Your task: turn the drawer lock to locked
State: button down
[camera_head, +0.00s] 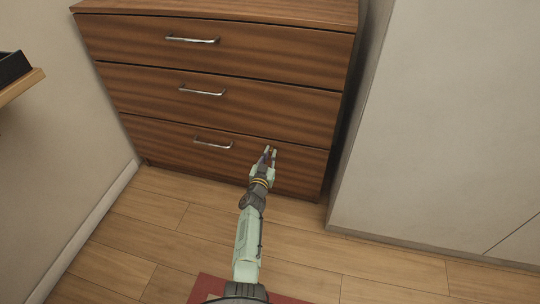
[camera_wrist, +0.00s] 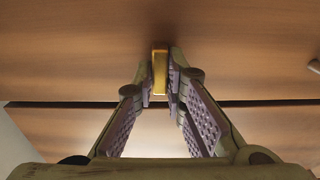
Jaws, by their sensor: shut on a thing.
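A brass lock piece (camera_wrist: 160,70) stands out from the wooden drawer front in the wrist view. It is narrow, and its long side runs up and down in that picture. My gripper (camera_wrist: 160,88) has its two fingertips closed on either side of it. In the head view my gripper (camera_head: 270,151) reaches the upper right part of the bottom drawer (camera_head: 165,140), right of that drawer's handle. The lock is too small there to read its turn. The fingertips hide part of its sides, and no lock markings show.
The bottom drawer's metal handle (camera_head: 213,143) is left of my gripper. Two more drawers with handles (camera_head: 202,91) are above, all shut. A pale cabinet (camera_head: 440,120) stands close on the right. Wooden floor (camera_head: 150,235) is clear in front, with a red mat (camera_head: 205,289) below.

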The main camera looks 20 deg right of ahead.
aim_at(272, 130)
jog(key=c, duration=1.6)
grip_release()
jog(key=shift+c, duration=0.2)
jog(key=shift+r, duration=4.95)
